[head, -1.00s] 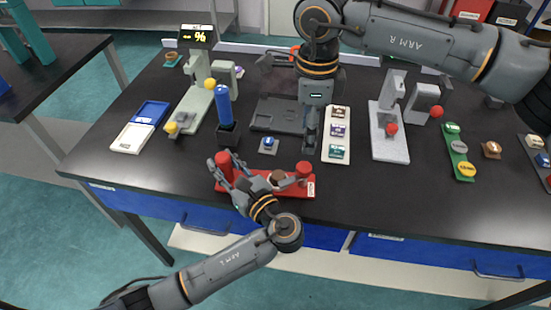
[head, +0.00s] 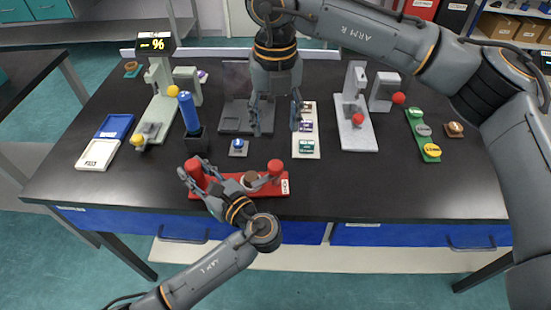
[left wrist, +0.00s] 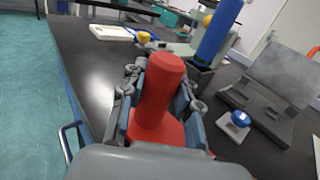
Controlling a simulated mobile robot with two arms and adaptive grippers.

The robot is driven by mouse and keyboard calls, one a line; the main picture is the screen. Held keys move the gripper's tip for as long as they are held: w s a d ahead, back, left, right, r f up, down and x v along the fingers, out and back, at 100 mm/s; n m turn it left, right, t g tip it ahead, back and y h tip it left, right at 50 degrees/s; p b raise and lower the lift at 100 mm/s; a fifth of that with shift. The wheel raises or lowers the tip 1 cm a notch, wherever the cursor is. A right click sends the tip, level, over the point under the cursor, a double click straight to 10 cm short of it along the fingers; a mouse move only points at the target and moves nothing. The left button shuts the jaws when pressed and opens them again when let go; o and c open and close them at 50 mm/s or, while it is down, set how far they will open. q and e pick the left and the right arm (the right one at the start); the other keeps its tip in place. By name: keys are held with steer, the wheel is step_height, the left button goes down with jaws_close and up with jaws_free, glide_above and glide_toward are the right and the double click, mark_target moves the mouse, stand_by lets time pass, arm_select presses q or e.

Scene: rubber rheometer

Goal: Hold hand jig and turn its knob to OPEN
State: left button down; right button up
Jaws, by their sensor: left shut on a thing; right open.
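The hand jig (head: 228,189) is a red bar near the front edge of the dark table, with a red post at each end. My right gripper (head: 275,118) is open and empty, pointing down above the table behind the jig. Its two fingers are well apart. The knob's markings are too small to read.
A blue cylinder in a black holder (head: 188,115) stands behind the left post. A small blue button block (head: 238,147) and a white strip of small blocks (head: 307,150) lie behind the jig. A grey stand (head: 357,130) is to the right. The front right table is clear.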

mark_target(276, 165)
step_height(276, 165, down, 12)
steer(key=shift+r, duration=0.1)
stand_by(0.4)
steer(key=c, duration=1.2)
steer(key=shift+o, duration=0.2)
steer(key=n, duration=1.1)
steer(key=shift+n, duration=0.4)
